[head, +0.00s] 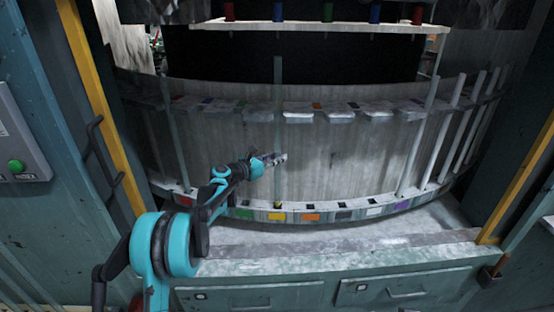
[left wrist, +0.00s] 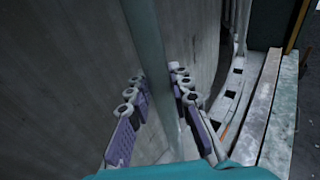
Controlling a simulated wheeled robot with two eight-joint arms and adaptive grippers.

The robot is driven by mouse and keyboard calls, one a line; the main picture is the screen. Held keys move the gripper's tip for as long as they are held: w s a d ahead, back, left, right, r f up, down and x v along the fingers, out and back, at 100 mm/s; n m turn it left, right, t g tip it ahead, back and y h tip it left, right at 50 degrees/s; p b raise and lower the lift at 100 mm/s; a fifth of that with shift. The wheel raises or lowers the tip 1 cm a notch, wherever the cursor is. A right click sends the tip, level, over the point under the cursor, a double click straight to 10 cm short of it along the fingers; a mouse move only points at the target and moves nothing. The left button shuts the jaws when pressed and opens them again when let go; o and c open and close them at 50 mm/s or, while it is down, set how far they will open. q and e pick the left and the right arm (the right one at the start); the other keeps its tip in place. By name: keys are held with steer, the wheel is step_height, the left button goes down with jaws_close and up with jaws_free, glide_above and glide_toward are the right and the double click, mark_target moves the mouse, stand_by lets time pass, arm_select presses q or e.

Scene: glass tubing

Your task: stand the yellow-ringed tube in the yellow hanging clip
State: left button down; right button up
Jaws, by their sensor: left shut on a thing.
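A tall grey-green tube (head: 277,85) stands upright in front of the curved wall, with a small yellow ring at its foot. Its foot is right above the yellow patch (head: 277,217) on the lower rail; I cannot tell whether it is seated. My left gripper (head: 272,159) is shut on the tube around mid-height. In the left wrist view the tube (left wrist: 148,45) runs between the purple-padded fingers (left wrist: 160,98). The tube's upper part crosses the row of hanging clips (head: 340,115); I cannot make out the yellow clip clearly there. My right gripper is not in view.
The lower rail (head: 310,217) has coloured patches and dark sockets. Several pale tubes (head: 417,140) stand at the right, and another tube (head: 176,135) at the left. A shelf with coloured spools (head: 327,12) is above. The ledge (head: 340,240) in front is clear.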

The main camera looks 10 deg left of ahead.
mark_target(277, 170)
arm_select(q)
steer(key=shift+f+b, duration=1.75)
steer(key=shift+f, duration=1.25)
steer(key=c, duration=1.3)
jaws_free()
